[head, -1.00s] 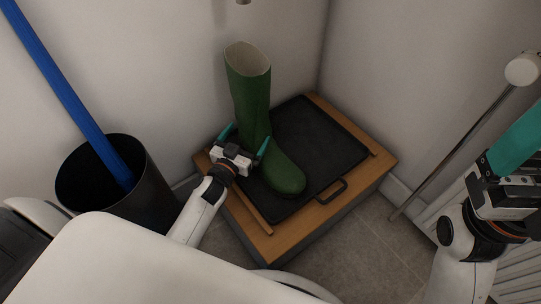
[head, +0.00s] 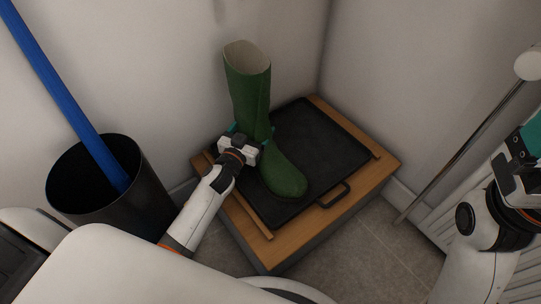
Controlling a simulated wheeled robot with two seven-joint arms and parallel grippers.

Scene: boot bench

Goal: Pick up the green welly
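The green welly (head: 253,105) stands upright on the black tray (head: 325,140), its toe pointing toward the lower right and its pale-lined top open. My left gripper (head: 252,130) is at the welly's ankle, with a teal fingertip showing on each side of it. The fingers are spread about as wide as the boot; contact is hard to see because the gripper body hides part of the ankle. My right gripper (head: 528,150) is at the right edge, partly cut off, away from the welly.
The tray has a handle (head: 334,196) at its front and lies on a wooden bench (head: 288,246) in the wall corner. A black bin (head: 140,205) with a blue pole (head: 62,92) stands left. A metal rod (head: 460,150) leans at right. Tiled floor is clear in front.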

